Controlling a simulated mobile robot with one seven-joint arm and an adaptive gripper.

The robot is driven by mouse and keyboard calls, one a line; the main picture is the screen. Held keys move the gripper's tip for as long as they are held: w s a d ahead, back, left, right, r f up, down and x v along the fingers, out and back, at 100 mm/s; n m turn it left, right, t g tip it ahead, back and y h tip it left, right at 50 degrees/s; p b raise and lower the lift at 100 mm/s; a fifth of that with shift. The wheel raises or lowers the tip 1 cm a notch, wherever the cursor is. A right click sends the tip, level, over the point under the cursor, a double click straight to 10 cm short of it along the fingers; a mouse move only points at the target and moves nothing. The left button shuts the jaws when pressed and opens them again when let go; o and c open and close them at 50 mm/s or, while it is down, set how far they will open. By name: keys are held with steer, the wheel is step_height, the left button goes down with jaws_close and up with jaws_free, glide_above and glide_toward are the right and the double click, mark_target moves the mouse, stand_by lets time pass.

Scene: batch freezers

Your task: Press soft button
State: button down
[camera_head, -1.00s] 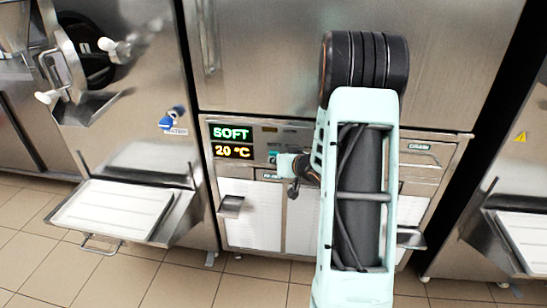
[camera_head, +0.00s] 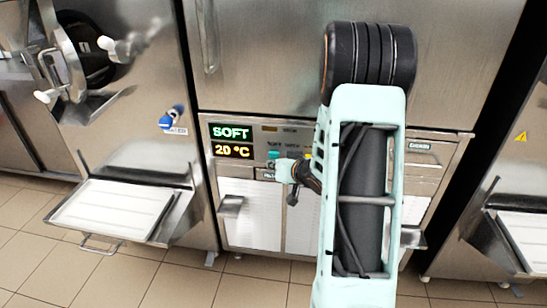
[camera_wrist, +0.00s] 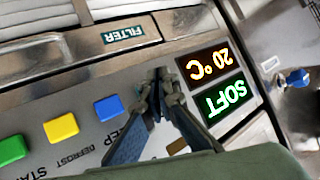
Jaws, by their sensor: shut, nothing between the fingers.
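The control panel (camera_head: 259,142) is on the front of the middle machine. Its display (camera_head: 231,142) reads SOFT in green and 20 °C in orange; it shows upside down in the wrist view (camera_wrist: 220,80). In the wrist view, my gripper (camera_wrist: 157,82) is shut and empty, its tips over the panel between the display and a blue button (camera_wrist: 109,108). A teal button (camera_head: 273,155) shows just left of my arm's end in the head view. In the wrist view the fingers largely cover that spot. I cannot tell whether the tips touch the panel.
A yellow button (camera_wrist: 61,128) and a green button (camera_wrist: 12,150) continue the row. A FILTER label (camera_wrist: 124,33) is beside the panel. A shelf with a white tray (camera_head: 110,208) juts out at the left machine. Another tray (camera_head: 525,240) is at the far right.

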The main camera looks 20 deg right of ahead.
steer(key=shift+s+a+b, duration=0.15)
steer(key=shift+s+a, duration=0.45)
steer(key=shift+s, duration=0.25)
steer(key=shift+s+a+b, duration=0.15)
steer(key=shift+s+a, duration=0.45)
steer(key=shift+s, duration=0.25)
